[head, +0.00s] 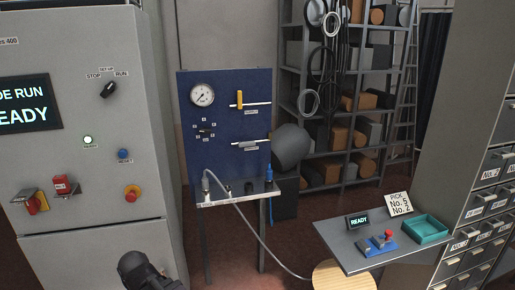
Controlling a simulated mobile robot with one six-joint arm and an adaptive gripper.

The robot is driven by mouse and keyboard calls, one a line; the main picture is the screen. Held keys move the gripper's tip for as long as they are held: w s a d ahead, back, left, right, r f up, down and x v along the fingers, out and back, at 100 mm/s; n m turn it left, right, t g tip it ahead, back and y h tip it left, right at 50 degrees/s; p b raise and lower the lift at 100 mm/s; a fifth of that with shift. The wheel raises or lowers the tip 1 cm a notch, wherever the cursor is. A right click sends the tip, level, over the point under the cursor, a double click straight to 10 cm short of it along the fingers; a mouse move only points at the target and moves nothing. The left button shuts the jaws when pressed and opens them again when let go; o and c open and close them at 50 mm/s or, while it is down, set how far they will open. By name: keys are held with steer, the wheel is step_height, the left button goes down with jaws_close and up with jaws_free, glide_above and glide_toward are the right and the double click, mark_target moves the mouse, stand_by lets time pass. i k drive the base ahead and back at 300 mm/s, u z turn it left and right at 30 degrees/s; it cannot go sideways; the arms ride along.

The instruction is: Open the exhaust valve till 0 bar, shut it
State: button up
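A blue panel (222,160) stands left of centre in the head view. A round white gauge (202,95) is at its upper left; its reading is too small to tell. At the upper right, a yellow valve handle (239,99) stands upright across a horizontal pipe. Below it, a second pipe with a pale valve handle (245,143) appears to lie along the pipe. The labels under both are too small to read, so I cannot tell which is the exhaust valve. My gripper (142,272) shows as a dark shape at the bottom edge, apart from the panel; its fingers are not clear.
A selector knob (205,130) sits below the gauge. A metal ledge (235,198) juts from the panel, with a grey hose (261,236) running down. A grey cabinet (80,130) stands left. A side table (345,245) and drawers (480,210) stand right.

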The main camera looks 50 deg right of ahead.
mark_target(240, 144)
steer(key=z, duration=0.45)
steer(key=i, duration=1.05)
steer(key=z, duration=0.15)
